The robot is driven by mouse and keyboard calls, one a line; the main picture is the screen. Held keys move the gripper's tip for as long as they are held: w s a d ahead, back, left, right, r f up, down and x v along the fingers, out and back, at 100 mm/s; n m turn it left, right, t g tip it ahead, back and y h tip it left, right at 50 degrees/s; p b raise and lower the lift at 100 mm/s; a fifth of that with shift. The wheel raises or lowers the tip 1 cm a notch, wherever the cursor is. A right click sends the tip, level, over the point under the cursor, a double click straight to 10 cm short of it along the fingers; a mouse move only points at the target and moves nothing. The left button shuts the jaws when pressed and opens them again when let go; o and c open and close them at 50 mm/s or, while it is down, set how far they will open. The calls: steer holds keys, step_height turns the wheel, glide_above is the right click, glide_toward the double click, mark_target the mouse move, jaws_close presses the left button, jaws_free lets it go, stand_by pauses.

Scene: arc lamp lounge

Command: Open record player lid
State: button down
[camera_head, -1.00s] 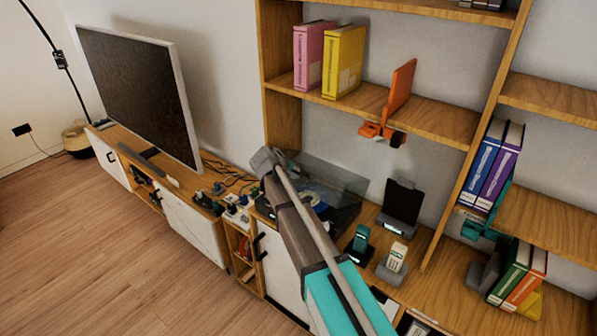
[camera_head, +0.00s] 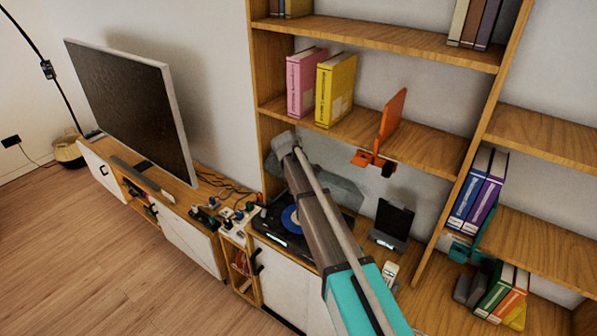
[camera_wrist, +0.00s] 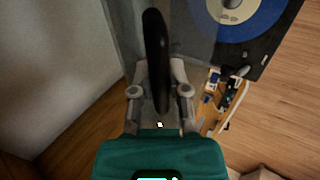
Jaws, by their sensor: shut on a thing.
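The record player (camera_head: 272,232) sits on the wooden cabinet, dark, with a blue-labelled record (camera_head: 291,218) on it. Its see-through grey lid (camera_head: 345,190) is raised at the back, partly behind my arm. In the wrist view, the blue record (camera_wrist: 262,22) lies at the top right. There my gripper (camera_wrist: 159,75) is shut with its fingers on either side of a dark upright piece (camera_wrist: 155,40), which looks like part of the lid. In the head view my arm hides the fingers and their contact with the lid.
A black stand (camera_head: 392,222) and a pale phone (camera_head: 390,272) are right of the player. Small items (camera_head: 232,218) crowd the cabinet to its left. Above is a shelf (camera_head: 430,140) with an orange object (camera_head: 390,125) at its edge. The floor (camera_head: 120,270) in front is clear.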

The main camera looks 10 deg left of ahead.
steer(key=shift+w+d+r, duration=0.25)
steer(key=shift+w+r, duration=0.15)
steer(key=shift+w, duration=0.3)
steer(key=c, duration=0.6)
jaws_free()
